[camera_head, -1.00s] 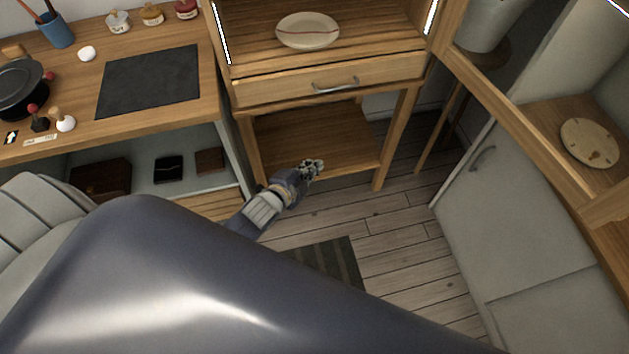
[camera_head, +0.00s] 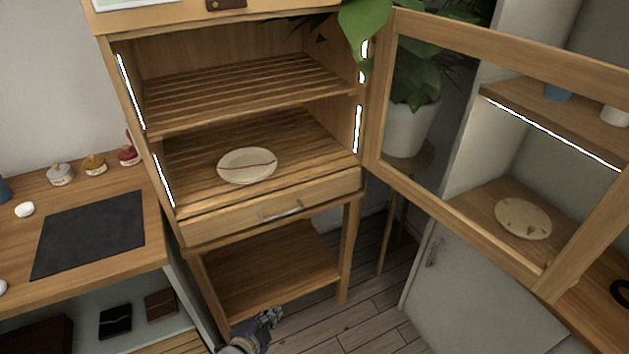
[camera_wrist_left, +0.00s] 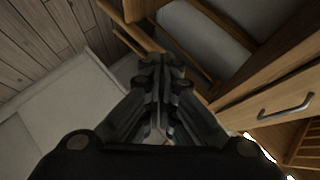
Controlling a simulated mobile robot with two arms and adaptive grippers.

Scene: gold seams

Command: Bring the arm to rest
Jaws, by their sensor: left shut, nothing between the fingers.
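My left gripper (camera_head: 270,317) shows at the bottom edge of the head view, low in front of the wooden cabinet's bottom shelf. In the left wrist view its fingers (camera_wrist_left: 163,65) are together with nothing between them. Only the hand end of the left arm shows in the head view; the rest is out of the picture. My right gripper is not in view.
The wooden cabinet (camera_head: 351,240) has a plate (camera_head: 247,166) with a red seam on its middle shelf and a closed drawer (camera_head: 275,210) below. A glass-framed door (camera_head: 377,95) stands open at right. A counter with a dark mat (camera_head: 90,232) is at left. Floor (camera_head: 370,318) shows at lower right.

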